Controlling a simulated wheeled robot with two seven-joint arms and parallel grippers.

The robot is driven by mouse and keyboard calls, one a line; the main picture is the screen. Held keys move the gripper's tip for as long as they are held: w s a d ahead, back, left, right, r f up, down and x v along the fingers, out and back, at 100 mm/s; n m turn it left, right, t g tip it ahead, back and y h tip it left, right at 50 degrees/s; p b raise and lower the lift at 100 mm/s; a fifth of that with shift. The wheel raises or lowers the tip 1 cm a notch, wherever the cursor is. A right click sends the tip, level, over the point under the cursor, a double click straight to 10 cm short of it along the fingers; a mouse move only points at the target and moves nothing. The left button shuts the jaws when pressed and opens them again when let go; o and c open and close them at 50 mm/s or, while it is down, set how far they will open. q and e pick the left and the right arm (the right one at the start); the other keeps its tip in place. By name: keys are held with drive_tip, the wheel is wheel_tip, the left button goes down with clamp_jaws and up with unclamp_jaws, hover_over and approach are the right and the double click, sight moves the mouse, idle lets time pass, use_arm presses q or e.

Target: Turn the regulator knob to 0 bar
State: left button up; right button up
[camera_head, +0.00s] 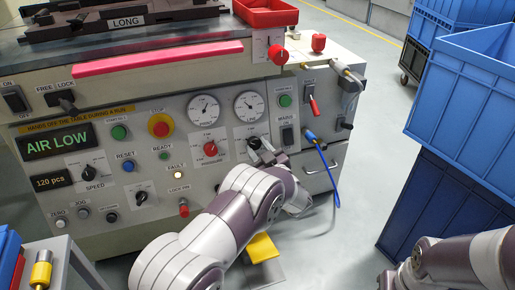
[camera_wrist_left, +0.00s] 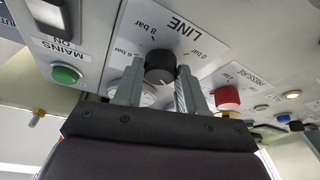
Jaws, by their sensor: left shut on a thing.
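The regulator knob is a black round knob (camera_wrist_left: 160,68) on the plate marked LINE, with 0 bar and 8 bar printed around it, upside down in the left wrist view. My left gripper (camera_wrist_left: 158,84) is shut on it, one grey finger on each side. In the head view the left arm reaches up to the same knob (camera_head: 254,142), below the right-hand gauge (camera_head: 249,106); the gripper (camera_head: 266,152) partly covers the knob and its plate. The display (camera_head: 57,142) reads AIR LOW. My right arm shows at the bottom right; its jaws cannot be made out.
A red knob (camera_head: 210,149) sits left of the regulator knob, and a green button (camera_wrist_left: 66,73) is close to the gripper. A blue hose (camera_head: 324,160) hangs at the right. Blue crates (camera_head: 470,100) stand at the right. A yellow piece (camera_head: 261,248) is below the arm.

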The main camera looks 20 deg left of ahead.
use_arm(q)
drive_tip(key=n+g, duration=0.1)
drive_tip(key=n, duration=0.1)
drive_tip(key=n+g+y, duration=0.1)
drive_tip(key=n, duration=0.1)
drive_tip(key=shift+w+d+n+p, duration=0.1)
drive_tip(key=shift+d+n+p, duration=0.05)
drive_tip(key=shift+n+p, duration=0.25)
drive_tip(key=n+g, duration=0.1)
drive_tip(key=n, duration=0.3)
drive_tip(key=shift+r+g+p, duration=0.2)
drive_tip(key=shift+g+p, duration=0.2)
drive_tip(key=n+g+p, duration=0.1)
drive_tip(key=n, duration=0.2)
drive_tip(key=n+g+p, duration=0.1)
drive_tip(key=n, duration=0.1)
drive_tip(key=shift+w+r+n, duration=0.15)
drive_tip(key=shift+r+n, duration=0.05)
drive_tip(key=shift+n, duration=0.2)
drive_tip(key=shift+n+g+h+p, duration=0.4)
drive_tip(key=shift+n+h+p, duration=0.25)
drive_tip(key=shift+n, duration=0.65)
drive_tip(key=o, duration=1.1)
drive_tip(key=shift+c, duration=0.2)
